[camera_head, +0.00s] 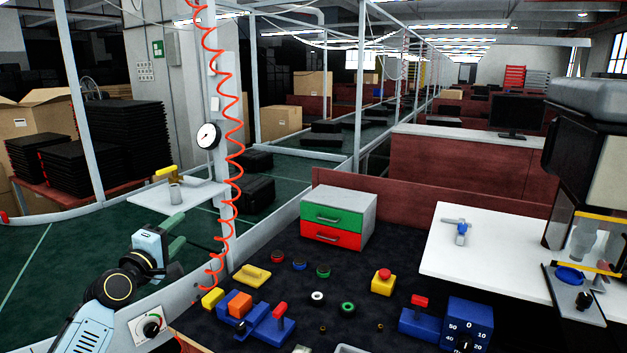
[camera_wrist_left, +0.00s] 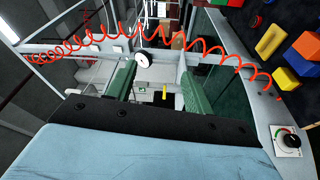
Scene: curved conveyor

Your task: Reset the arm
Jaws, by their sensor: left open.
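My left gripper (camera_head: 182,229) is at the left side of the head view, beyond the table's left edge, with the conveyor behind it. Its two green fingers also show in the left wrist view (camera_wrist_left: 157,72), spread apart with nothing between them. Behind the gap there, a yellow-handled part appears farther off. In the head view a yellow-handled valve (camera_head: 171,178) sits on a small white shelf above and beyond the gripper. My right gripper is not in view.
A red coiled hose (camera_head: 232,150) hangs just right of the left gripper, near a gauge (camera_head: 208,136). The dark table holds a green-and-red drawer box (camera_head: 338,217), an emergency button (camera_head: 383,282) and several coloured blocks. A white table (camera_head: 490,248) stands at the right.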

